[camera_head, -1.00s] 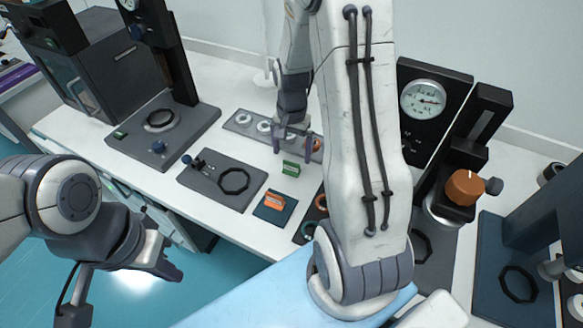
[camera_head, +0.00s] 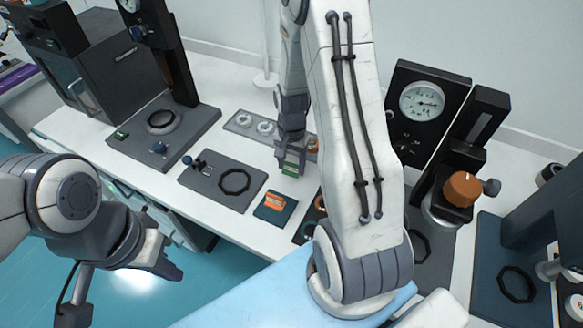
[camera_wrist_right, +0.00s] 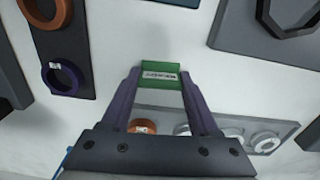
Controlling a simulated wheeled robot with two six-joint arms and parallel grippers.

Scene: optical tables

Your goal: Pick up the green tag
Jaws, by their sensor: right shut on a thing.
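The green tag (camera_head: 290,169) is a small green block with a pale label, on the white table near the middle of the head view. My right gripper (camera_head: 290,160) has come down over it. In the right wrist view the green tag (camera_wrist_right: 160,74) sits between the purple fingertips of my right gripper (camera_wrist_right: 160,80), which are shut on it. I cannot tell whether the tag is clear of the table. My left gripper (camera_head: 168,262) hangs at the lower left over the floor, away from the table; its fingers are too unclear to judge.
An orange tag (camera_head: 274,202) lies on a dark blue pad just in front. A grey plate (camera_head: 215,170) with a black ring is to the left. A tray with rings (camera_head: 243,122) lies behind. A gauge stand (camera_head: 424,100) stands to the right.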

